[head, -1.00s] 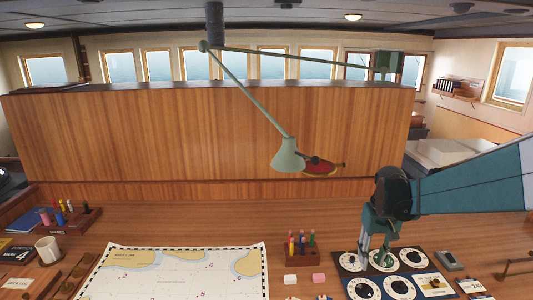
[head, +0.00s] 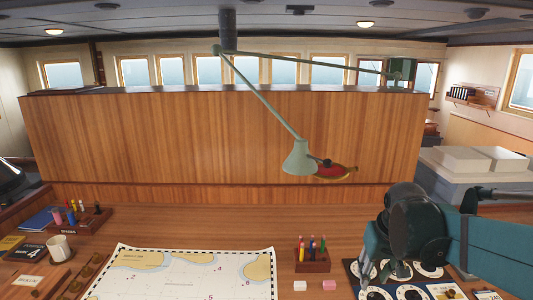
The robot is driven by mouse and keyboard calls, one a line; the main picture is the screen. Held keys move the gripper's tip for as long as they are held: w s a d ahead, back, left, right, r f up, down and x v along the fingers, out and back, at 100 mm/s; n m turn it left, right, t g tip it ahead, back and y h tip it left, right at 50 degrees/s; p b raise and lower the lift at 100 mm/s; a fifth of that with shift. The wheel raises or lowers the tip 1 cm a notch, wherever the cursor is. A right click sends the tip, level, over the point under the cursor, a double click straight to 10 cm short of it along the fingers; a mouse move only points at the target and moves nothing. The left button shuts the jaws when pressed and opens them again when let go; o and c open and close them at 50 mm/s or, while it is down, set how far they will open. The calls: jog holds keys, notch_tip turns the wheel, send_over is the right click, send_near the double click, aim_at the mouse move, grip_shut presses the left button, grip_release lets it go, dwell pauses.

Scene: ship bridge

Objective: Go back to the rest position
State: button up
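My gripper (head: 395,268) is at the lower right in the head view, above a dark board with white round dials (head: 432,271). The dark wrist and teal arm link reach in from the right edge. The wrist hides most of the fingers, so I cannot tell whether they are open or shut. I see nothing held between them. The arm covers part of the board and the desk behind it.
A nautical chart (head: 185,275) lies on the wooden desk. A pen holder (head: 312,262), a white eraser (head: 299,285) and a pink eraser (head: 317,286) are left of my gripper. A mug (head: 60,248) stands far left. A green lamp (head: 298,158) hangs overhead.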

jog(key=s+a+f+t+b, duration=0.1)
jog(key=s+a+t, duration=0.1)
jog(key=s+a, duration=0.2)
jog(key=s+a+f+t+b, duration=0.1)
jog(key=s+a, duration=0.3)
jog(key=s, duration=0.6)
jog(key=shift+t+b, duration=0.45)
jog(key=shift+t, duration=0.15)
jog(key=shift+a, duration=0.1)
notch_tip(320, 180, down, 10)
jog(key=b, duration=1)
jog(key=shift+f+b, duration=0.25)
jog(key=shift+b, duration=0.05)
dwell(1.4)
